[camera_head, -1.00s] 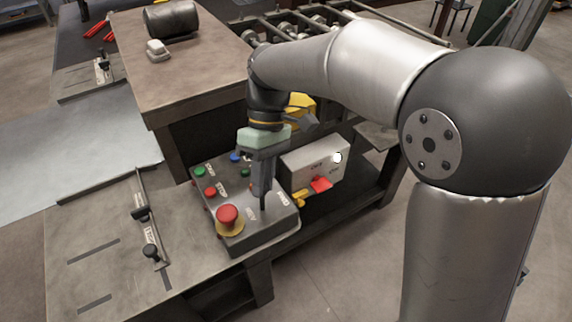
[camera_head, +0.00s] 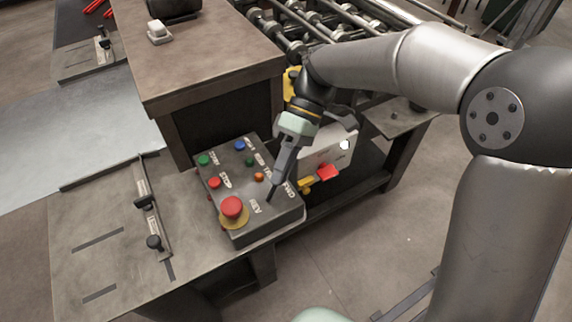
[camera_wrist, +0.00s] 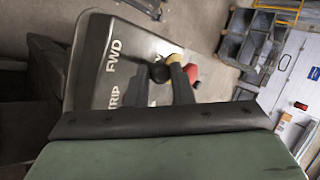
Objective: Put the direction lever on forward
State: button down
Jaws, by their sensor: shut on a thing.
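The dark control box (camera_head: 250,222) stands on the bench, with a red mushroom button (camera_head: 232,207) on a yellow collar and several small coloured buttons. My gripper (camera_head: 270,197) points down onto its right part, between the REV and FWD labels, its wrist tilted to the right. In the wrist view the fingers (camera_wrist: 175,85) are shut on the black knob of the direction lever (camera_wrist: 160,73). The FWD label (camera_wrist: 113,58) shows to the left of the knob. The lever's shaft is hidden behind my gripper, so I cannot tell its exact position.
A pale box (camera_head: 325,155) with a red switch (camera_head: 327,172) stands right of the control box. A wooden-topped table (camera_head: 200,55) rises behind. A guide bar with black knobs (camera_head: 150,215) lies to the left. Open floor is at the front right.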

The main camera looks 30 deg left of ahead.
jog(key=shift+r, duration=0.1)
jog(key=c, duration=1.6)
grip_release()
jog(key=shift+o, duration=0.2)
jog(key=p+v, duration=0.1)
jog(key=v, duration=1.6)
jog(key=shift+w+r, duration=0.15)
jog(key=shift+w, duration=0.05)
jog(key=s+d+f+m+t, duration=0.3)
jog(key=d+m, duration=0.3)
jog(key=d, duration=0.5)
jog(key=s+d+f+m+t, duration=0.2)
jog(key=d+f+m+t, duration=0.3)
jog(key=d, duration=0.6)
jog(key=s+d+f+m+t, duration=0.1)
jog(key=s+d+f+m, duration=0.5)
jog(key=s+d, duration=0.3)
jog(key=d+m, duration=0.1)
jog(key=d, duration=0.2)
jog(key=shift+s+t, duration=0.3)
jog(key=shift+t, duration=0.1)
